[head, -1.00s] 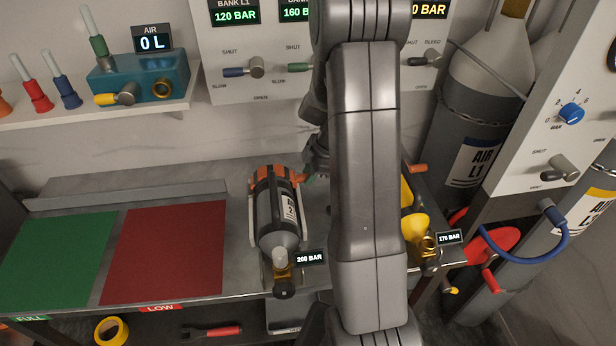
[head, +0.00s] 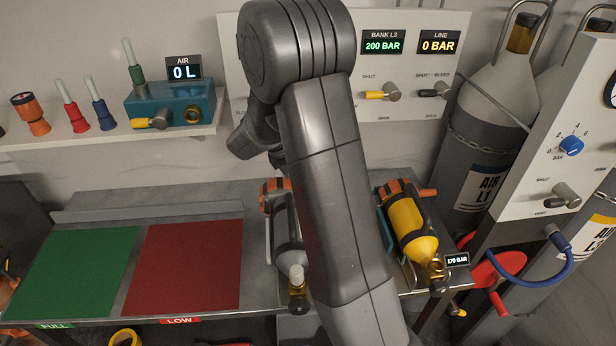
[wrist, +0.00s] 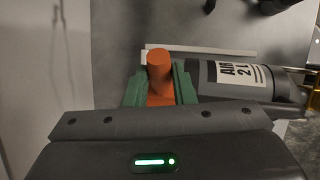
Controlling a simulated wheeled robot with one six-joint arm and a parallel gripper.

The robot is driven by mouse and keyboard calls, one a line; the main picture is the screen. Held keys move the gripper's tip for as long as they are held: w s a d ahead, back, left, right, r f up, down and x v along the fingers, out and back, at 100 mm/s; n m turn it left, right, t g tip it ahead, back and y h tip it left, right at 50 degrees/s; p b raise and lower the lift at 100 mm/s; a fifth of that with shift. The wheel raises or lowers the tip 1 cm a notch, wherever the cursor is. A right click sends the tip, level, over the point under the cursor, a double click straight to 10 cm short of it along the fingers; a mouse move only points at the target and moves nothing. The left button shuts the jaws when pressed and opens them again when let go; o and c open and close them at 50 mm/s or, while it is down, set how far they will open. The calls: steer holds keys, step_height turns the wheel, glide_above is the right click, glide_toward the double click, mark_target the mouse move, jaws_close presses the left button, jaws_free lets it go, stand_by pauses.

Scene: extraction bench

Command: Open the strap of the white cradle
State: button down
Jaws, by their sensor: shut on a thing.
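The white cradle (head: 268,240) holds a grey cylinder (head: 290,243), with an orange strap (head: 270,195) across its far end. My arm hides the right side of cradle and cylinder in the head view. The head view hides my fingers behind the arm.
A yellow cylinder (head: 407,222) lies in a teal cradle to the right, close to my arm. Green (head: 80,270) and red (head: 187,265) mats lie clear at the left. A valve panel (head: 460,55) and a shelf (head: 95,133) are behind the bench.

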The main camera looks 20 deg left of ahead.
steer(key=shift+s+a+r+t+h, duration=0.25)
steer(key=shift+s+a+r+h, duration=0.1)
steer(key=shift+a, duration=0.1)
steer(key=shift+s+a+r+t+h, duration=0.25)
steer(key=shift+a+h, duration=0.1)
steer(key=shift+a, duration=0.1)
steer(key=c, duration=1.2)
jaws_free()
steer(key=b+v, duration=0.1)
steer(key=v, duration=1.2)
steer(key=shift+r, duration=0.35)
steer(key=shift+s+a, duration=0.1)
steer(key=shift+a, duration=0.05)
steer(key=shift+c, duration=0.3)
